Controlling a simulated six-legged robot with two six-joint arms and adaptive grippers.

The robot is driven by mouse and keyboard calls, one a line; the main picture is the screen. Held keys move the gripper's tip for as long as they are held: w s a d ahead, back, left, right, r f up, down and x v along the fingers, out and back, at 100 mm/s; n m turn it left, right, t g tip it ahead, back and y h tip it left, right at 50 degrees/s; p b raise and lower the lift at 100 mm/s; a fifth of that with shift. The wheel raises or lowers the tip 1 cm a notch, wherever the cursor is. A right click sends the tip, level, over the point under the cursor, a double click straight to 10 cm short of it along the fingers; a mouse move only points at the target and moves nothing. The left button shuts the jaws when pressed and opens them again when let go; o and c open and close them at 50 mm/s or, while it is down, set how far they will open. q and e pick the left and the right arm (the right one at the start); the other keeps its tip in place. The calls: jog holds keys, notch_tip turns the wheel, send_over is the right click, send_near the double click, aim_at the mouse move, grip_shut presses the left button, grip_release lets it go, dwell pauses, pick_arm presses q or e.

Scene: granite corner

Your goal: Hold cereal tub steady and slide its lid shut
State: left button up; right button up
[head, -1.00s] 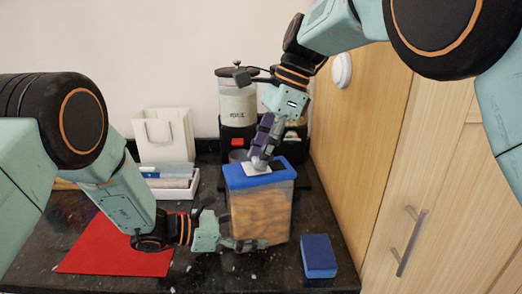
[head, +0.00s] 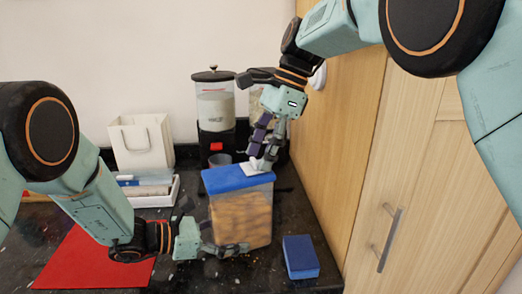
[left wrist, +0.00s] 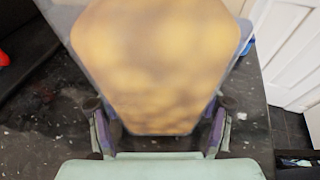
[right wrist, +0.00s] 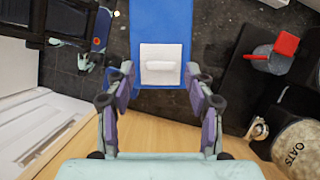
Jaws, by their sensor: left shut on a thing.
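The cereal tub (head: 240,218) stands upright on the dark counter, clear-sided with tan contents and a blue top (head: 225,181). Its white sliding lid (head: 246,171) lies at the top's right part; in the right wrist view the lid (right wrist: 152,52) has a raised handle. No dark opening shows on the top. My left gripper (head: 226,250) is shut on the tub low down; in the left wrist view its fingers (left wrist: 160,130) flank the tub. My right gripper (head: 262,164) is at the lid from above, its fingers (right wrist: 160,75) apart on either side of it.
A blue box (head: 300,257) sits right of the tub, near the wooden cabinet (head: 385,170). A red sheet (head: 95,260) lies at left. A white bag (head: 140,143), a white tray (head: 150,198), a grey cup (head: 220,160) and a dispenser (head: 214,105) stand behind.

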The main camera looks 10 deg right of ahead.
jog(key=v, duration=0.7)
jog(key=shift+r, duration=0.2)
jog(key=shift+d, duration=0.1)
pick_arm(q)
jog(key=o, duration=0.9)
jog(key=shift+o, duration=0.2)
jog(key=v, duration=1.2)
jog(key=shift+s, duration=0.1)
